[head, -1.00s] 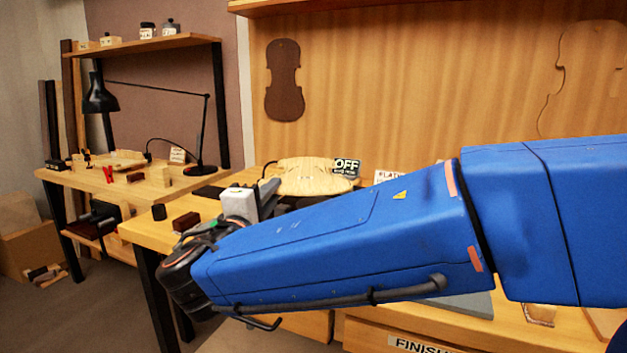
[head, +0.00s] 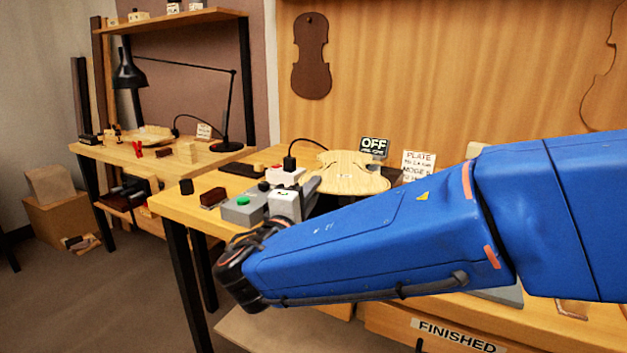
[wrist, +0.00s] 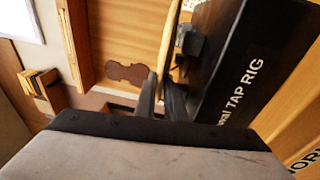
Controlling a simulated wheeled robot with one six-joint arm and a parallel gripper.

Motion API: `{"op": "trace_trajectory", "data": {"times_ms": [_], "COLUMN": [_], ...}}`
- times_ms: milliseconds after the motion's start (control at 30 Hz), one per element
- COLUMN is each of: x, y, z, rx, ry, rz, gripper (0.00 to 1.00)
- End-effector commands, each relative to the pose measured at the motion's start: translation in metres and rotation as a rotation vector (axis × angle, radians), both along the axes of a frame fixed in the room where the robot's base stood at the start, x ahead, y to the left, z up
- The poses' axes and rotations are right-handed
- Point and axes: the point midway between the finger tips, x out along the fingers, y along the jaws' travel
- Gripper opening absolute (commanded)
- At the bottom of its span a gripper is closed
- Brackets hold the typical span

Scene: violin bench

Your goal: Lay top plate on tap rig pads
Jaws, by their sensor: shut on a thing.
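The pale wooden top plate (head: 350,181) is held roughly flat above the bench in the head view. In the wrist view I see it edge-on as a thin pale strip (wrist: 169,38). The tap rig (wrist: 228,98) shows in the wrist view as a dark panel lettered "TAP RIG", close beside the plate. Its pads are hidden, and I cannot tell whether the plate touches them.
A grey box with a green button (head: 243,207) stands at the near bench edge, left of my wrist. A dark red block (head: 213,198) and a black cup (head: 186,187) are farther left.

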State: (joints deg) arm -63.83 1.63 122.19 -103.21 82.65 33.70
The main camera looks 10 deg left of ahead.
Motion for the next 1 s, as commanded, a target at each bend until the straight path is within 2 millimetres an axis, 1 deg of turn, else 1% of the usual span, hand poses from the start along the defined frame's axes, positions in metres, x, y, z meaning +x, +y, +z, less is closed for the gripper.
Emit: {"op": "trace_trajectory", "data": {"times_ms": [200, 767, 800, 833, 867, 1000], "x": [-0.0001, -0.0001, -0.0001, -0.0001, -0.0001, -0.0001], "y": [-0.0002, -0.0001, -0.0002, -0.0002, -0.0002, -0.0002], "z": [-0.0062, -0.0086, -0.0083, -0.0083, -0.0082, -0.0083], "rx": [0.001, 0.001, 0.001, 0.001, 0.001, 0.001], "ry": [-0.001, -0.001, -0.001, -0.001, -0.001, -0.001], "rz": [0.0, 0.0, 0.0, 0.0, 0.0, 0.0], "gripper": [0.0, 0.0, 0.19, 0.26, 0.32, 0.32]}}
